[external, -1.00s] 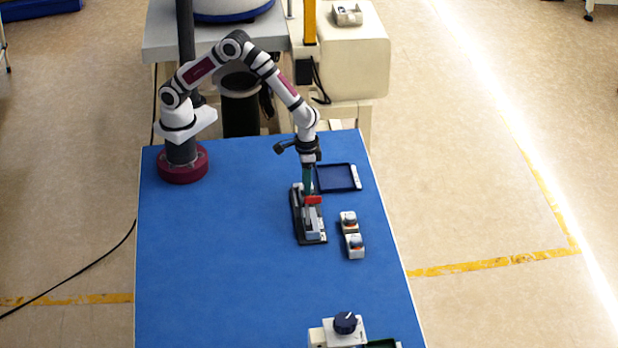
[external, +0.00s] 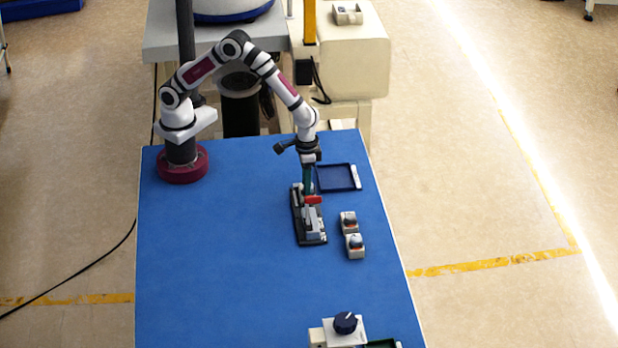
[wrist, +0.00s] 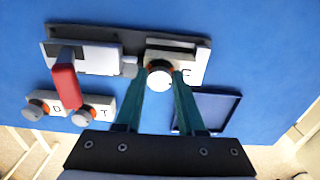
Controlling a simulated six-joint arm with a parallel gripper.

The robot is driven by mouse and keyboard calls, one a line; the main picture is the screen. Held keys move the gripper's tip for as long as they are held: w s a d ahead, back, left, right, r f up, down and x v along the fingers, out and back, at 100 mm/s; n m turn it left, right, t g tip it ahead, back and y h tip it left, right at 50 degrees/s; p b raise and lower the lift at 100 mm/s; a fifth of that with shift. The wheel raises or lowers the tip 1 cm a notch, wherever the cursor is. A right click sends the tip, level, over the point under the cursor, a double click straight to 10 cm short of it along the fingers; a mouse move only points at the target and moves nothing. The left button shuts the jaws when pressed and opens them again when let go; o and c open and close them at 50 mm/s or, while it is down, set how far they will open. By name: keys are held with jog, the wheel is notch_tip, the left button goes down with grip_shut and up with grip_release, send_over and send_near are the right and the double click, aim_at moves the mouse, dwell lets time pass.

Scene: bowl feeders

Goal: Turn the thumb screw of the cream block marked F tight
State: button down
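A cream block (wrist: 203,64) sits on a dark clamp fixture. Its letter is partly covered by a finger, so I cannot tell whether it is F. Its round white-and-orange thumb screw (wrist: 159,77) faces the wrist camera. My gripper (wrist: 161,74) has its two teal fingers on either side of the screw, seemingly touching it. In the external view my gripper (external: 307,190) points down at the fixture's far end. The fixture (external: 297,222) has a grey toggle clamp (wrist: 95,59) with a red handle (wrist: 66,86); its plunger tip (wrist: 130,67) is against or very near the block.
Loose blocks marked D (wrist: 45,104) and T (wrist: 98,107) stand beside the fixture. A dark blue tray (external: 337,178) lies behind them. A device with a dark knob (external: 345,322) stands at the front edge. The blue table's left side is clear.

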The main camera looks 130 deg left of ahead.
jog(key=c, duration=0.5)
grip_release()
notch_tip(320, 180, up, 16)
jog(key=n, duration=0.1)
jog(key=f, duration=1.6)
jog(key=shift+w+a, duration=0.2)
